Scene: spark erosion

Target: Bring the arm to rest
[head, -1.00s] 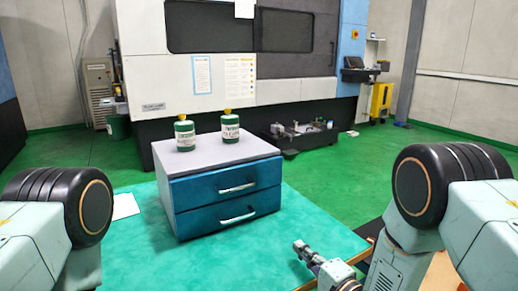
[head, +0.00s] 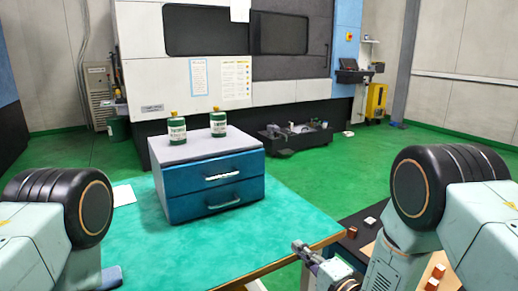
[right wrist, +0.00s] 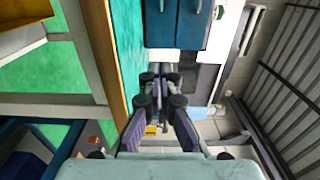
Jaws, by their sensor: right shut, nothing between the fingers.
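My right gripper (head: 298,246) is in the lower middle of the head view, over the right front edge of the green-topped table (head: 300,212). It is shut and holds nothing. In the right wrist view its fingers (right wrist: 160,78) come together in the middle, with the blue drawer fronts beyond. My right arm's big black joint is at the right of the head view. My left arm's black joint and pale link show at the left; its gripper is out of view.
A blue drawer cabinet (head: 215,187) with a grey top stands on the table. It bears two green bottles with yellow caps (head: 177,130) (head: 218,123). White paper (head: 124,194) lies left. Small reddish blocks (head: 370,221) lie on a surface at right. A large machine (head: 250,75) stands behind.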

